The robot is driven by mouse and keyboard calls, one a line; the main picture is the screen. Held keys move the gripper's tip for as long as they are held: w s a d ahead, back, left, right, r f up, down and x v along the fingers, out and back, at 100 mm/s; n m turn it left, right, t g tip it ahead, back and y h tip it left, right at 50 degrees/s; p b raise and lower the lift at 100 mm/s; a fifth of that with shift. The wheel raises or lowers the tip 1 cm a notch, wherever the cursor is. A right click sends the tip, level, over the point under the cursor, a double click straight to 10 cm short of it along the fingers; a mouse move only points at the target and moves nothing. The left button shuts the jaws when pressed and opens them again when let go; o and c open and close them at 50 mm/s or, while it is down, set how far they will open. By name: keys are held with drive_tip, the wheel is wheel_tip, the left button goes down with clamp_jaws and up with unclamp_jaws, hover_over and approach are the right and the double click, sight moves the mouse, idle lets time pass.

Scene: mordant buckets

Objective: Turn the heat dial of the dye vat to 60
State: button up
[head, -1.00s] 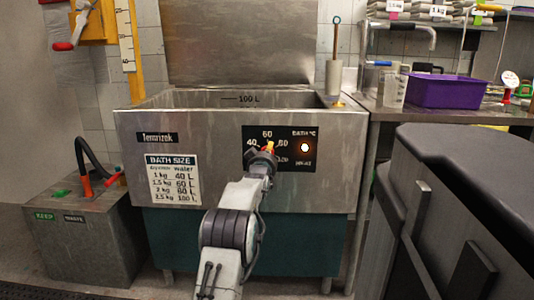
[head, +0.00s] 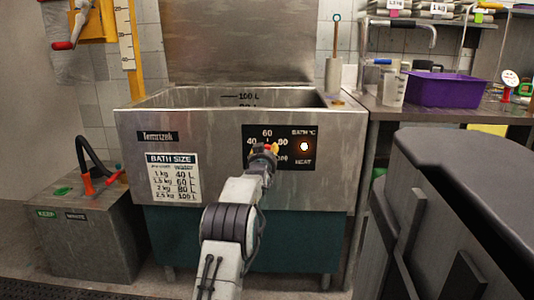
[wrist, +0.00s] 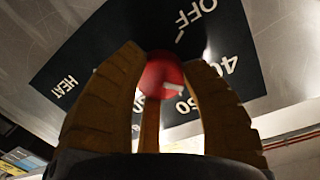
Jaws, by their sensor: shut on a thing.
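The dye vat (head: 190,130) is a steel tank with a black heat panel (head: 292,133) on its front. The panel reads 40, 60, 80 and 100 around the dial. The red dial knob (wrist: 161,70) has a white mark, which in the wrist view points down-right, roughly toward the 60; its exact alignment is hard to tell. My gripper (wrist: 160,95) is shut on the knob, with a tan finger on either side. In the head view my gripper (head: 267,150) covers most of the dial.
A bath size chart (head: 172,180) is on the vat front. A grey box (head: 90,235) with a black hose stands left. A bench with a purple tub (head: 442,90) and a dark bulky object (head: 470,190) are right.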

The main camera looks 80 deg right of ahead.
drive_tip(key=shift+w+r, duration=0.1)
drive_tip(key=shift+r, duration=0.4)
drive_tip(key=o, duration=1.2)
drive_tip(key=shift+f, duration=0.3)
drive_tip(key=shift+a, duration=0.15)
drive_tip(key=a, duration=1.1)
drive_tip(key=shift+a+r, duration=0.3)
drive_tip(key=shift+w, duration=0.1)
